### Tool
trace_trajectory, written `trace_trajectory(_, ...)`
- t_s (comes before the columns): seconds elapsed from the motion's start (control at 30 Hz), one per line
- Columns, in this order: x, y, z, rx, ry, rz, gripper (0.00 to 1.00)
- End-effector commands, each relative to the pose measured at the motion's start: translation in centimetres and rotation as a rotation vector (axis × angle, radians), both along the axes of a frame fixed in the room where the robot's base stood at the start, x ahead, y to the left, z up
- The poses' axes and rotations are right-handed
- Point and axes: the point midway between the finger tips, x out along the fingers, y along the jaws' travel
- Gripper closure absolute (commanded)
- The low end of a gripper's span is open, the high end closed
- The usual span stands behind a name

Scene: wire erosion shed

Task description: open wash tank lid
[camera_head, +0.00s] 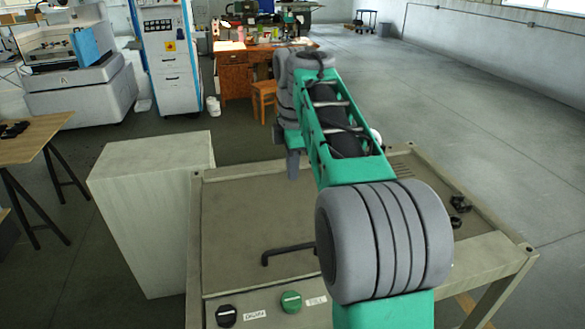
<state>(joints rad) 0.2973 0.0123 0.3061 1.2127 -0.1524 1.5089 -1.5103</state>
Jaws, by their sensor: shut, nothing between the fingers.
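The wash tank (195,230) stands right in front of me as a low, pale, framed box. Its lid (240,215) is a flat grey-brown panel that lies level and looks closed. A black bar handle (285,252) sits near the lid's front edge, and its right end is hidden behind my arm. My green and grey arm reaches over the tank and covers much of the lid's right part. My gripper (293,165) points down over the far part of the lid, well beyond the handle and apart from it. It is shut and empty, and mostly hidden by my arm.
A black knob (226,315) and a green knob (291,302) with labels sit on the front ledge. Small black parts (459,203) lie at the tank's right. A pale block (150,210) stands close left. A wooden table (35,135) is farther left. Floor at right is clear.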

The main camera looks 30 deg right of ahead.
Motion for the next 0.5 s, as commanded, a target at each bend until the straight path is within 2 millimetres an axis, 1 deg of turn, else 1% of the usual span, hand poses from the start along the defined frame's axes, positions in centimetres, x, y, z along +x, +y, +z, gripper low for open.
trace_trajectory(0.23,0.00,0.00,0.00,0.000,0.000,0.000,1.00)
trace_trajectory(0.27,0.00,0.00,0.00,0.000,0.000,0.000,0.99)
trace_trajectory(0.5,0.00,0.00,0.00,0.000,0.000,0.000,0.79)
